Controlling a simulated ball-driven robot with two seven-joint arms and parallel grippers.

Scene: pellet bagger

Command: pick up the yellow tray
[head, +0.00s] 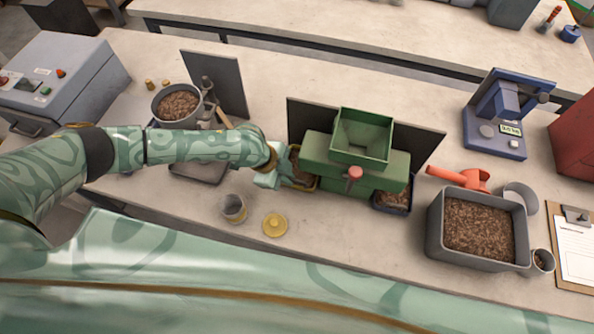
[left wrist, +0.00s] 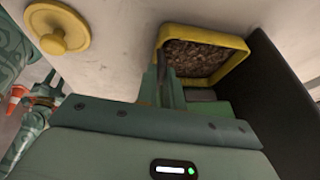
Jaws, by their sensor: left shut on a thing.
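The yellow tray (head: 305,188) stands at the left end of the green bagging machine (head: 350,177), partly hidden by my gripper and the machine. It holds brown pellets. In the left wrist view the yellow tray (left wrist: 238,66) shows as a yellow-rimmed box with pellets inside. My left gripper (head: 284,177) is at the tray's left side, shut on its near wall; the fingers (left wrist: 168,82) meet the rim in the wrist view. The exact contact is partly hidden.
A dark panel (head: 298,122) stands behind the machine. A blue tray (head: 391,208) is at its right end. A grey pellet bin (head: 436,222) stands right. The bench front between lid and bin is clear.

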